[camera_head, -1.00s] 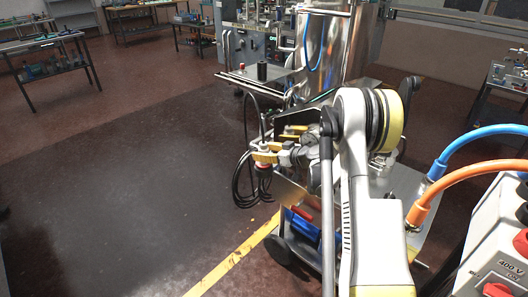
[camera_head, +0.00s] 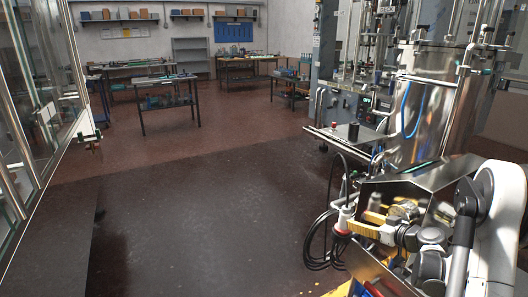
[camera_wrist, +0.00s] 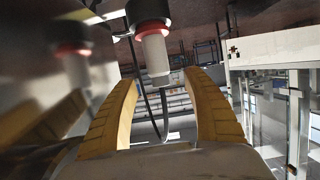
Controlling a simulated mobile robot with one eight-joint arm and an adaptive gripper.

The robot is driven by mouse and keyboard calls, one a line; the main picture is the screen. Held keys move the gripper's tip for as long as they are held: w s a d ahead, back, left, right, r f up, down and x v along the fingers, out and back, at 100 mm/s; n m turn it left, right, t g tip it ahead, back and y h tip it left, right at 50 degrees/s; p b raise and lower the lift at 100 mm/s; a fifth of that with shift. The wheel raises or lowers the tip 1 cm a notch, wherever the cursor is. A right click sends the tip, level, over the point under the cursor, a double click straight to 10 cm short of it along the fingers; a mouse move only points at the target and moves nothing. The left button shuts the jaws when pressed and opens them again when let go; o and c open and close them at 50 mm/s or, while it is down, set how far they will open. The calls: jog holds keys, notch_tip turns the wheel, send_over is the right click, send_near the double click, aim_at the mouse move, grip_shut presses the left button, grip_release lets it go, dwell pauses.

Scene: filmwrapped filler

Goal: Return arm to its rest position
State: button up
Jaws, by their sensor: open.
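My gripper (camera_head: 362,222) is at the lower right in the head view, in front of the steel tank, with its yellow fingers pointing left. In the wrist view my gripper (camera_wrist: 160,80) shows two yellow fingers spread wide apart. A dark plug with a red ring and a pale end (camera_wrist: 154,50) shows between and beyond the fingertips. In the head view this plug (camera_head: 343,218) is beside the fingers, with a black cable hanging in loops. Whether a finger touches it I cannot tell. My folded arm (camera_head: 490,215) fills the lower right corner.
A steel tank (camera_head: 422,112) and machine frame stand behind my arm. A shiny metal panel (camera_head: 425,182) is close to the gripper. A glass partition (camera_head: 38,95) stands at the left. The dark floor (camera_head: 210,215) between is open. Workbenches (camera_head: 168,92) stand farther back.

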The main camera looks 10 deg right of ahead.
jog(key=s+a+r+m+g+h, duration=0.1)
jog(key=s+a+r+g, duration=0.1)
jog(key=s+a+r, duration=0.45)
jog(key=s+a+r+m+g, duration=0.1)
jog(key=s+a+r+g, duration=0.2)
jog(key=a, duration=0.7)
jog(key=s+a+r+m+h, duration=0.1)
jog(key=s+a+h, duration=0.1)
jog(key=s, duration=0.9)
jog(key=s+a+r+m+g+h, duration=0.1)
jog(key=s+a, duration=0.4)
jog(key=s, duration=0.6)
jog(key=shift+s+h, duration=0.25)
jog(key=shift+h, duration=0.15)
jog(key=shift+a, duration=0.1)
